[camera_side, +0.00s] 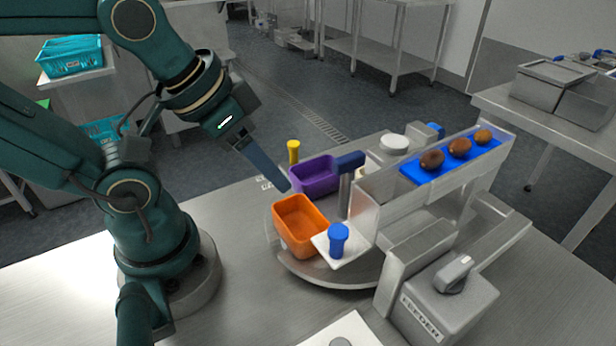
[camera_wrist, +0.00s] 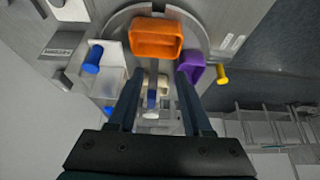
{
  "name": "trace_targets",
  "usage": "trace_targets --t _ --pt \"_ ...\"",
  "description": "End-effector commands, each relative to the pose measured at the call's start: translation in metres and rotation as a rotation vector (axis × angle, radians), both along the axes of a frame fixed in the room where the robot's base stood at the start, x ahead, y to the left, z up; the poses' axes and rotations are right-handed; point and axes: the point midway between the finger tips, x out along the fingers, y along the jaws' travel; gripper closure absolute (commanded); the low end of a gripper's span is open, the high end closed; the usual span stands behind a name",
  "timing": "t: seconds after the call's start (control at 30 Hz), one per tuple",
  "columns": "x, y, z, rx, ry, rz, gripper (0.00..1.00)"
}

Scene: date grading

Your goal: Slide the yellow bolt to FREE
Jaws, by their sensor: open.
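The yellow bolt (camera_side: 293,152) shows as a short upright yellow knob behind the purple bin in the side view. It also shows in the wrist view (camera_wrist: 222,75), at the right, just beyond the purple bin. My gripper (camera_side: 286,187) points down at a slant, its tips in front of the yellow bolt in the picture and near the orange bin's rim. In the wrist view my gripper (camera_wrist: 159,77) is open, with nothing between its fingers. The yellow bolt lies right of both fingers there, apart from them. The small lettering by the bolt is too blurred to read.
An orange bin (camera_side: 301,226) and a purple bin (camera_side: 315,176) stand on a round turntable. A blue knob (camera_side: 338,240) stands on a white plate. A blue chute (camera_side: 455,157) holds several brown dates. A lever box (camera_side: 452,290) stands front right. The table's left front is clear.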

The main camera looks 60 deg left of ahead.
Motion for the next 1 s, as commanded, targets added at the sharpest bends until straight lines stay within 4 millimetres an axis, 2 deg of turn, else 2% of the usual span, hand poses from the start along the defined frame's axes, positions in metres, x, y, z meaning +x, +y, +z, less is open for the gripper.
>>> trace_targets --t 0.27,0.47,0.63,0.77,1.0 --pt "0.007 0.004 0.002 -0.005 0.022 0.034 0.47" --pt "0.039 0.026 0.007 -0.032 0.121 0.184 0.47" --pt "0.071 0.055 0.002 -0.068 0.216 0.343 0.47" --pt "0.093 0.082 -0.010 -0.098 0.289 0.463 0.47" --pt "0.120 0.135 -0.046 -0.159 0.408 0.667 0.47"
